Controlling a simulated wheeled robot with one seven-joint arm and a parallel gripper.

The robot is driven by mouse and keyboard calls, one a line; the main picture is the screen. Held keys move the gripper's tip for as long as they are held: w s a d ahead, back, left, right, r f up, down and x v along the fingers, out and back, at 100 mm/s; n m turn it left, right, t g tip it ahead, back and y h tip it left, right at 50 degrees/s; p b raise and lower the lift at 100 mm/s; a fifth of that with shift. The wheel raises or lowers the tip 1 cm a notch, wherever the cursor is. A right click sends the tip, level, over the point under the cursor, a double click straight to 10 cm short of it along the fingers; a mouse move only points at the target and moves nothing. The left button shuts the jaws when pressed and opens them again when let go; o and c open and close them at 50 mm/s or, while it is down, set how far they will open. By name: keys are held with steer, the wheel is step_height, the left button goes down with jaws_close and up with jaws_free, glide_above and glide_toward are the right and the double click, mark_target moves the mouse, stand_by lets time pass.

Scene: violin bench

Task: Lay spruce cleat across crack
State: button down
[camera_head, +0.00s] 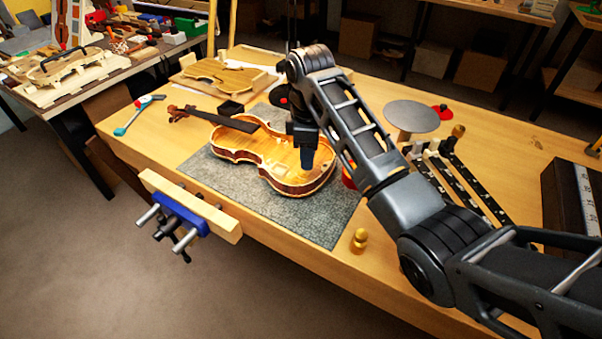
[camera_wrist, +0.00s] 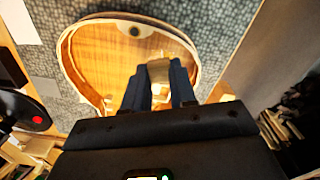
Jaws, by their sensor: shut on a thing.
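The open violin body (camera_head: 262,158) lies on a grey mat (camera_head: 322,228), its pale wooden inside facing up and its dark neck to the left. My gripper (camera_head: 308,158) points down over the right part of the body. In the wrist view my gripper (camera_wrist: 157,80) is shut on a small tan wooden piece, the spruce cleat (camera_wrist: 158,70), between its dark fingers. The violin body (camera_wrist: 97,60) lies behind and below it there. I cannot tell whether the cleat touches the wood. The crack cannot be made out; the head view does not show the cleat clearly.
A small brass piece (camera_head: 358,241) stands by the mat's front right corner. A blue vise (camera_head: 180,213) is on the front edge. Black clamps (camera_head: 462,182) and a grey disc (camera_head: 411,116) are right.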

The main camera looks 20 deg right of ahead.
mark_target(301, 178)
steer(key=shift+w+a+f, duration=0.45)
steer(key=shift+w+a, duration=0.1)
steer(key=shift+a, duration=0.05)
steer(key=shift+f, duration=2.05)
steer(key=shift+f, duration=0.1)
steer(key=c, duration=0.9)
jaws_free()
steer(key=shift+p, duration=0.3)
steer(key=shift+r+p, duration=1)
steer(key=shift+r, duration=5.15)
